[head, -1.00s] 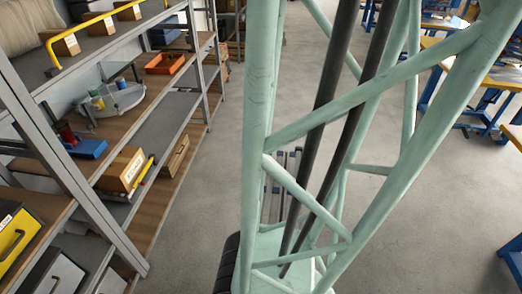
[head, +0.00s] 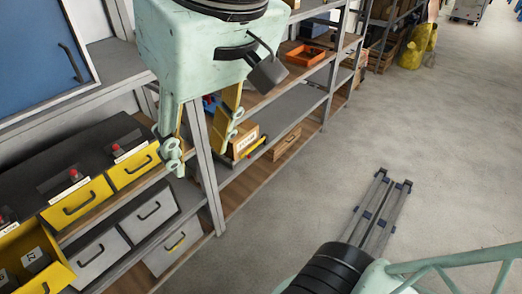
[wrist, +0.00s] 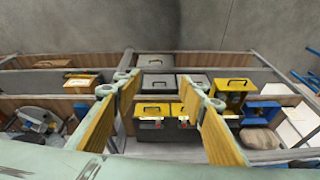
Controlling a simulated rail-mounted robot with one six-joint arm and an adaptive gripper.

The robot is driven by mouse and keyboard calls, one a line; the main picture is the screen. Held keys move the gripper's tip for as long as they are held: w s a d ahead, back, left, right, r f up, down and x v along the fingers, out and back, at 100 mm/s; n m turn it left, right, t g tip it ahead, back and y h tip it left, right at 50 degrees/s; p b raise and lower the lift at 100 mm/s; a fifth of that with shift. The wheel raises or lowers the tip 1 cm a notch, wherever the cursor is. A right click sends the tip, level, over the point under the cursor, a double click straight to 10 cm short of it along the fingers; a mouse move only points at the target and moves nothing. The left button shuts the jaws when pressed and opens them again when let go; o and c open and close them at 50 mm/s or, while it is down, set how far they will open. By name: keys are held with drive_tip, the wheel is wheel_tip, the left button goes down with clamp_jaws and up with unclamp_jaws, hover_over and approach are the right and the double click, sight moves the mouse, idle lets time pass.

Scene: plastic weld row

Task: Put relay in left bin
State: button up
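My gripper (head: 197,148) hangs in front of the shelf rack in the head view. Its two yellow fingers are spread apart with nothing between them, and the wrist view (wrist: 163,88) shows the same gap. A yellow bin (head: 45,283) at the lower left of the head view stands open and holds dark labelled blocks (head: 37,260). These may be relays; I cannot tell for sure. Two yellow drawer fronts, one left (head: 76,204) and one right (head: 133,167), sit on the shelf with small red-topped dark units above them. Which one is the left bin is not clear.
Grey drawers (head: 150,212) fill the shelf below the yellow ones. A metal rack post (head: 207,165) stands close to the gripper. Cardboard boxes (head: 244,141) and an orange tray (head: 305,55) sit on the shelves to the right.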

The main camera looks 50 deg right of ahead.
drive_tip(key=shift+n, duration=0.3)
drive_tip(key=s, duration=0.1)
drive_tip(key=s+d+f, duration=0.1)
drive_tip(key=s, duration=0.2)
drive_tip(key=shift+d+f, duration=0.25)
drive_tip(key=shift+w, duration=0.15)
drive_tip(key=shift+d+r, duration=0.15)
drive_tip(key=shift+d, duration=0.1)
